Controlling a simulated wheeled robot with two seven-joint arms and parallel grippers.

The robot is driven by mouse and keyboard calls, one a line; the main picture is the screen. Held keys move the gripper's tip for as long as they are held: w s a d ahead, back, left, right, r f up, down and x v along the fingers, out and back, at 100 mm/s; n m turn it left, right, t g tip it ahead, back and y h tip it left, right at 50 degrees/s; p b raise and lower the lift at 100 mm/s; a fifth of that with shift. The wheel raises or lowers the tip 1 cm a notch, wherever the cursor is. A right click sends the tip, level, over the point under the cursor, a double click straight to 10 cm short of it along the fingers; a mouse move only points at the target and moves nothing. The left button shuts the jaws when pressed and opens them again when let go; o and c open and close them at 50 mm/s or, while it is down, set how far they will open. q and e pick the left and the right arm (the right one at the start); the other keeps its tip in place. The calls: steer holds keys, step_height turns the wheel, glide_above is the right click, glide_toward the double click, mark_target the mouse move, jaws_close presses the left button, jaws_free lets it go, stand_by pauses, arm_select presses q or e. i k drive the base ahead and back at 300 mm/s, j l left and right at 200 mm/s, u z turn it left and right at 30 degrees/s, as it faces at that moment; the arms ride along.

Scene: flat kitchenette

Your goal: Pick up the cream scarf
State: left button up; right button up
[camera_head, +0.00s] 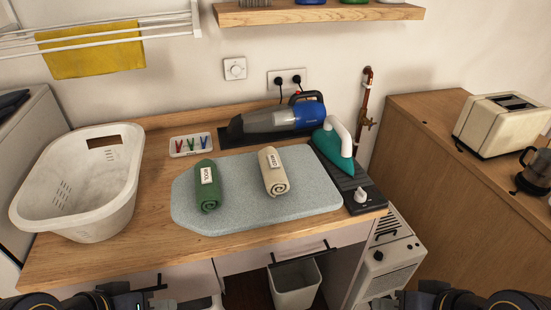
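The cream scarf (273,178) is rolled up with a small white label on top. It lies on the grey-blue ironing pad (310,190), right of the pad's middle. A green rolled scarf (208,190) with a white label lies to its left, apart from it. My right gripper (400,299) shows at the bottom edge, in front of and well below the worktop, far from the scarf. My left gripper (135,299) is at the bottom left edge, also far away. Both are cut off by the frame, so their opening is unclear.
A white laundry basket (72,217) stands left on the wooden worktop (150,243). A peg tray (190,145) and blue handheld vacuum (275,122) lie behind the pad. A teal iron (335,145) stands to the right. A bin (295,284) is below.

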mark_target(277, 181)
steer(key=i+l+u, duration=0.3)
steer(key=l, duration=0.35)
steer(key=i+l+u, duration=0.1)
steer(key=i+l, duration=0.2)
steer(key=i+l+u, duration=0.15)
steer(key=l, duration=0.25)
